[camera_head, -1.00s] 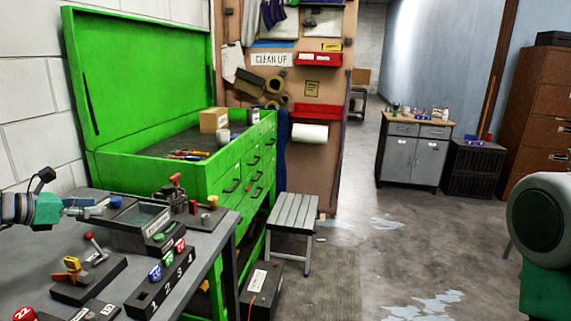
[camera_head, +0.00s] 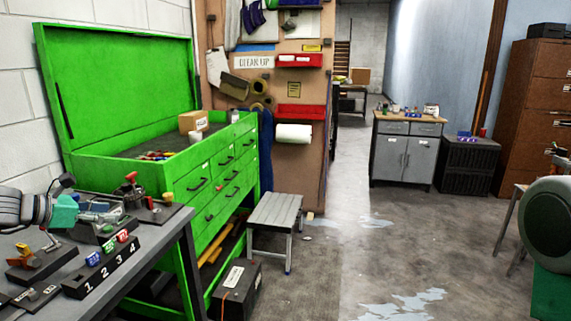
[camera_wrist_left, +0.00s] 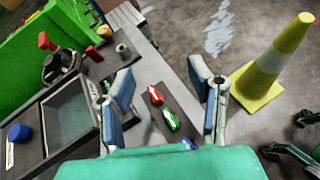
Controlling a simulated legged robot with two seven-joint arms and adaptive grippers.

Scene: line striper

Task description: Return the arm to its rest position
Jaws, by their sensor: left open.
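My left gripper (camera_head: 102,213) comes in from the left over the grey workbench (camera_head: 150,252), with its teal body showing. In the left wrist view its two blue-padded fingers (camera_wrist_left: 163,80) stand apart with nothing between them. Below them is a dark numbered block (camera_head: 105,268) with blue, green and red pieces; its green piece (camera_wrist_left: 170,119) and red piece (camera_wrist_left: 156,96) show in the wrist view. A grey tray (camera_wrist_left: 68,112) lies beside the left finger in that view. My right gripper is not in view.
A green tool chest (camera_head: 120,165) with its lid up stands behind the bench. A red-knobbed device (camera_head: 131,188) sits at the bench's far end. A grey step stool (camera_head: 274,212) stands on the floor. A yellow and white cone (camera_wrist_left: 275,62) shows right of the fingers. The middle floor is open.

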